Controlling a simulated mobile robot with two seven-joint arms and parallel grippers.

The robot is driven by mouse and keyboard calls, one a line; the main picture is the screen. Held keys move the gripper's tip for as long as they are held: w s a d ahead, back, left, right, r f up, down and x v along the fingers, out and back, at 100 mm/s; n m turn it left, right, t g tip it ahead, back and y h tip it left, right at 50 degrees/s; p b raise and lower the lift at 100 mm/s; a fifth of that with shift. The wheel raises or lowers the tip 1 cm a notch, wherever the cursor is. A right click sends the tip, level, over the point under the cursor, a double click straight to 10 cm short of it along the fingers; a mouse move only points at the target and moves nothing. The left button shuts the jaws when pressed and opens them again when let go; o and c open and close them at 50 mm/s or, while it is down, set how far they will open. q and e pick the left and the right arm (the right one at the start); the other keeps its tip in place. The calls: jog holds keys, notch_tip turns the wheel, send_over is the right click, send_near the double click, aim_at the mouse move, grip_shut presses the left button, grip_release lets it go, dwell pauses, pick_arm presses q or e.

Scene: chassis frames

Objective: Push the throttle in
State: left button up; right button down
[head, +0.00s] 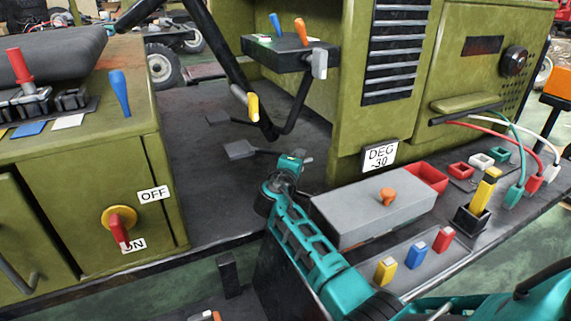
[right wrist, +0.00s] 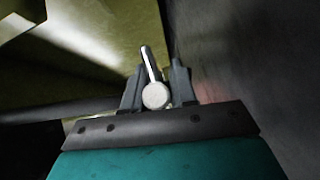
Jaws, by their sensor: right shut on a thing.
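My right arm (head: 305,245) reaches from the bottom right towards the panel beside the cab floor. Its teal end (head: 290,163) is near the pedals; the fingers are not clear there. In the right wrist view my right gripper (right wrist: 156,74) is shut on a pale rod with a round end (right wrist: 155,96), between its dark fingers. I cannot tell whether this rod is the throttle. My left gripper is not in view.
The olive cabinet (head: 90,190) with a red-and-yellow switch (head: 119,222) stands left. A grey box with an orange knob (head: 370,210) lies right of my arm, beside coloured switches (head: 416,254) and cables (head: 510,150). The dark floor (head: 200,180) between the cabinets is open.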

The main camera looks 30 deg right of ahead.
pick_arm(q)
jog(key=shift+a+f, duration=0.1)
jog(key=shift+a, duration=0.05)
pick_arm(e)
jog(key=shift+d+r, duration=0.1)
jog(key=shift+d, duration=0.2)
jog(key=c, duration=1)
grip_release()
jog(key=shift+s+a+p, duration=0.3)
jog(key=shift+a+p, duration=0.05)
jog(key=shift+a, duration=0.1)
jog(key=p+v, duration=0.2)
jog(key=v, duration=0.3)
jog(key=shift+r, duration=0.2)
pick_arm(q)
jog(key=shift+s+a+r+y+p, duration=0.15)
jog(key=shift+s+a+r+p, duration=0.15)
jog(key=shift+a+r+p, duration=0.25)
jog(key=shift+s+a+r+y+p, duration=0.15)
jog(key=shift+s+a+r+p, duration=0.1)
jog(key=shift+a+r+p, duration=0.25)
pick_arm(e)
jog(key=v, duration=0.7)
jog(key=shift+f, duration=0.2)
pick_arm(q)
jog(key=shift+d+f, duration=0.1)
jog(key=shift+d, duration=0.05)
